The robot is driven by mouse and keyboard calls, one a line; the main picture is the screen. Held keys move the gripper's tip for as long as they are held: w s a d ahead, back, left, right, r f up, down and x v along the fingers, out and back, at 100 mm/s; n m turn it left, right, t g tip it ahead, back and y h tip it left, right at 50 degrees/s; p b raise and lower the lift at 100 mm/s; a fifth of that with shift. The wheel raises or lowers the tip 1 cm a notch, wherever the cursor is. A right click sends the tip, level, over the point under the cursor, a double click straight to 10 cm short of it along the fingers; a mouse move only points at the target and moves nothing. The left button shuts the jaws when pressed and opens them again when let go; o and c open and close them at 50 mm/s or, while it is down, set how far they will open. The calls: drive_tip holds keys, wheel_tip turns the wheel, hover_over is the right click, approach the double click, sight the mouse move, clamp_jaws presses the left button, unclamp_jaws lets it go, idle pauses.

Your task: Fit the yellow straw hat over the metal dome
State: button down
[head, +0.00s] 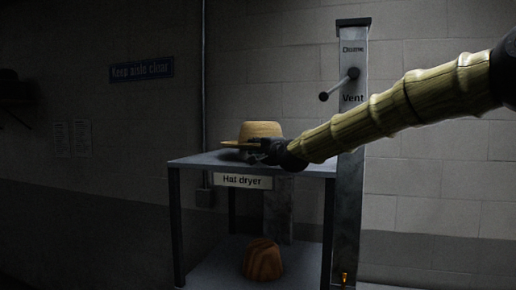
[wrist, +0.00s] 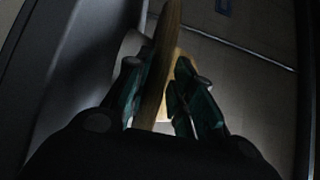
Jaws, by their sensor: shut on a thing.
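The yellow straw hat (head: 260,131) is upright, crown up, above the hat dryer's top in the head view. My gripper (head: 258,149) is shut on the near side of its brim. In the wrist view my gripper (wrist: 160,75) has the brim (wrist: 158,100) edge-on between its two fingers. The metal dome is not clearly visible; a small pale patch shows under the brim, and I cannot tell whether it is the dome. I cannot tell whether the hat touches anything below it.
The hat dryer table (head: 190,162) has a bare left part of its top. A brown wooden block (head: 263,260) sits on its lower shelf. A metal post (head: 350,190) marked "Dome" and "Vent" stands at the right, with a lever (head: 340,84). A small brass fitting (head: 344,279) is low on the post.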

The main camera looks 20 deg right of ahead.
drive_tip(key=shift+f+b, duration=0.45)
idle(0.6)
drive_tip(key=c, duration=1.1)
unclamp_jaws()
drive_tip(key=shift+c, duration=0.2)
drive_tip(key=shift+s, duration=0.1)
